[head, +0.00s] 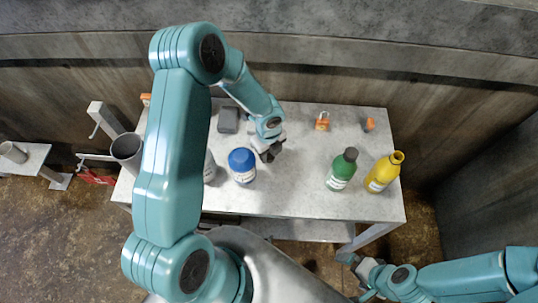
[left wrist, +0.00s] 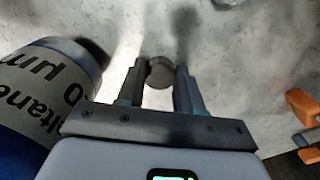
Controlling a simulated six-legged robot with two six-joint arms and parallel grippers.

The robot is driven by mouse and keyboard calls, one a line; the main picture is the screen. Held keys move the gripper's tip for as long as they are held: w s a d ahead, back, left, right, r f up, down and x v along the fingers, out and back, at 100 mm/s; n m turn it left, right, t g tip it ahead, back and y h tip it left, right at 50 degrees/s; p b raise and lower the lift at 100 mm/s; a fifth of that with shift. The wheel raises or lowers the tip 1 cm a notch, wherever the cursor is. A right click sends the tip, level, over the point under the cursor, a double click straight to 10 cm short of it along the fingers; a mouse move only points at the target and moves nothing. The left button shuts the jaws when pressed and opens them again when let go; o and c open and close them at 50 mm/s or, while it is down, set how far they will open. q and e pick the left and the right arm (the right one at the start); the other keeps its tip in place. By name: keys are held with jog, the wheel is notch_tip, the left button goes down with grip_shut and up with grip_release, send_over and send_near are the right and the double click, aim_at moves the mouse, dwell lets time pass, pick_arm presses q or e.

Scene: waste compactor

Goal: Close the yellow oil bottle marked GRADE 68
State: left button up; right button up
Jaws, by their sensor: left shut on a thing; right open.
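The yellow bottle (head: 382,174) stands upright at the right end of the table. Its neck shows an open yellow ring with no cap on it. Its label is too small to read. My left gripper (head: 268,152) is low over the middle of the table, left of the green bottle. It is shut on a small round grey cap (left wrist: 160,72), held between the fingertips in the left wrist view. I cannot tell whether the cap touches the table. My right gripper (head: 352,264) is open and empty, in front of the table and below the yellow bottle in the picture.
A green bottle (head: 342,170) with a dark cap stands left of the yellow one. A blue-topped canister (head: 242,164) stands close to my left gripper; it also shows in the left wrist view (left wrist: 45,85). An orange padlock (head: 322,122) and a grey block (head: 228,120) lie behind.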

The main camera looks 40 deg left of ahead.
aim_at(269, 154)
pick_arm(q)
jog(key=shift+w, duration=0.1)
notch_tip(269, 154, up, 20)
dwell(0.5)
dwell(0.5)
